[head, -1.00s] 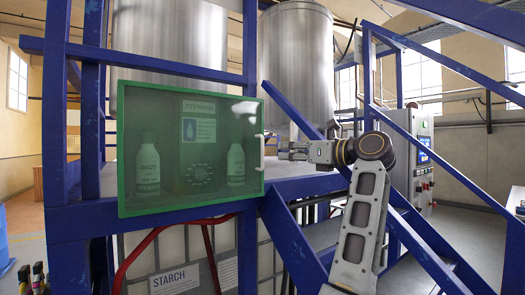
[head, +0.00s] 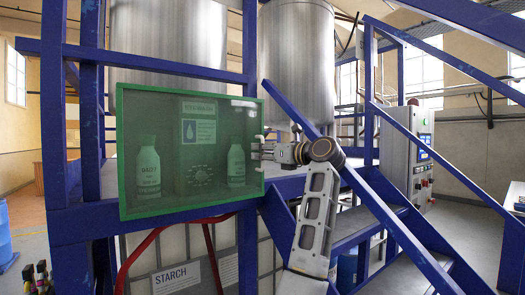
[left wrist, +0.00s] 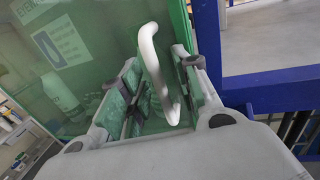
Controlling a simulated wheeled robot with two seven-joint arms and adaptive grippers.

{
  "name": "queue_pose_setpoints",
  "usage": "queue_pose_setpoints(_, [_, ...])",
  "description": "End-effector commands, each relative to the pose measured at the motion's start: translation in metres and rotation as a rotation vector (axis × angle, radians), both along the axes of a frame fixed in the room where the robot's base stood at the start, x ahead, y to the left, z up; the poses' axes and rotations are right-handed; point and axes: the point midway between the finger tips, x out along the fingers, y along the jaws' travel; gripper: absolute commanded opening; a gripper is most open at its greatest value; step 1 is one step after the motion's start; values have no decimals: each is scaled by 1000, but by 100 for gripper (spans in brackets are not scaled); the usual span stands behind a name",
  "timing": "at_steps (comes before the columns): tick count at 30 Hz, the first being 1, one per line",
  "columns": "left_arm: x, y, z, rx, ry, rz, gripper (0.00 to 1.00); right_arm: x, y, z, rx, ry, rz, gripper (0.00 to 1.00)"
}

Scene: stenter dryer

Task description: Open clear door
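The clear door (head: 208,118) has a green frame and a see-through pane. It looks shut on its box, with white bottles showing behind it. Its white curved handle (left wrist: 151,60) is at the door's right side in the head view. My left gripper (head: 262,148) is at that handle, reaching in from the right. In the left wrist view its two fingers stand apart with the handle between them. I cannot tell whether either finger touches it. My right gripper is not in view.
Blue posts and beams (head: 250,50) frame the box. A sloping blue stair rail (head: 395,225) runs close to my left arm on the right. Steel tanks (head: 297,65) stand behind, and a grey control cabinet (head: 405,150) stands at the right.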

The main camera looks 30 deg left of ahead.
Motion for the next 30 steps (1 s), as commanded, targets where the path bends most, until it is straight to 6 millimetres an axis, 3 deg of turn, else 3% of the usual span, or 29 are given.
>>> queue_pose_setpoints(10, [0,2,-1,0,0,0,32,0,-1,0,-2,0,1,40])
queue_pose_setpoints(18, [0,2,0,0,0,0,0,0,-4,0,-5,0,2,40])
queue_pose_setpoints(30, [0,3,0,0,0,0,0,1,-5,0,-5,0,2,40])
